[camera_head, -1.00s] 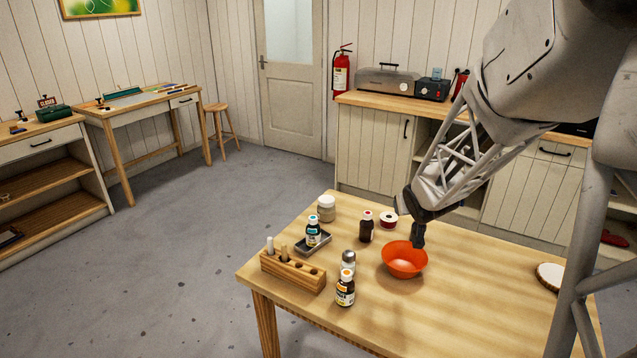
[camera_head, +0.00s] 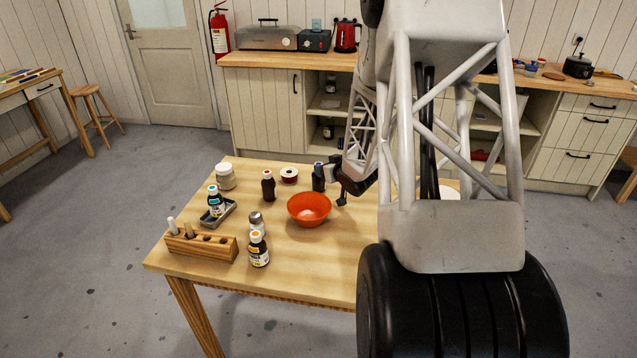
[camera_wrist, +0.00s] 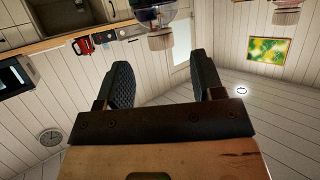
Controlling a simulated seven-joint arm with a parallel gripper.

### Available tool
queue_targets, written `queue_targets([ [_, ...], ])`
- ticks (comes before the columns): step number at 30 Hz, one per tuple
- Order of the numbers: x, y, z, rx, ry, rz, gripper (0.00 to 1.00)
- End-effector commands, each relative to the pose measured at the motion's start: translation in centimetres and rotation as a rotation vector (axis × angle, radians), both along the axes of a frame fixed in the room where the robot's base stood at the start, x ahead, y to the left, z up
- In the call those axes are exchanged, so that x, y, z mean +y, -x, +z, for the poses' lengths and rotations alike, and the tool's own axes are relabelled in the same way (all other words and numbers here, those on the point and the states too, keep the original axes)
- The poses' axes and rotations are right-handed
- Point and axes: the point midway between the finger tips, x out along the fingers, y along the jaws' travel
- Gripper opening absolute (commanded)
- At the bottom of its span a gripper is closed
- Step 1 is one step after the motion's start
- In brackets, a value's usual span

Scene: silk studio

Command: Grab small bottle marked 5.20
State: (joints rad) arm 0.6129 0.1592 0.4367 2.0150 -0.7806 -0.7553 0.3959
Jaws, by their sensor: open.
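Several small bottles stand on the wooden table (camera_head: 300,262), and no 5.20 mark is readable on any of them. My gripper (camera_head: 342,200) is at the right of the orange bowl, close to the dark blue bottle. In the wrist view my gripper (camera_wrist: 164,82) is open, with no bottle between its fingers. A clear container with a pale cap (camera_wrist: 160,42) shows beyond them.
The orange bowl (camera_head: 309,213) stands mid-table. A wooden rack (camera_head: 201,246) with tubes, a white-lidded jar (camera_head: 225,178) and a ribbon spool (camera_head: 289,174) stand around the bottles. The front middle of the table is clear. My arm hides much of the table's right side.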

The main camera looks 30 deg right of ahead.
Motion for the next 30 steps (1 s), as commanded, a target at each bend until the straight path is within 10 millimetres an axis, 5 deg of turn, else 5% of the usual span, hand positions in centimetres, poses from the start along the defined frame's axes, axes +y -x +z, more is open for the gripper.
queue_targets([
  [30,-0.1,-2.4,-0.9,0.001,0.0,-0.001,0.61],
])
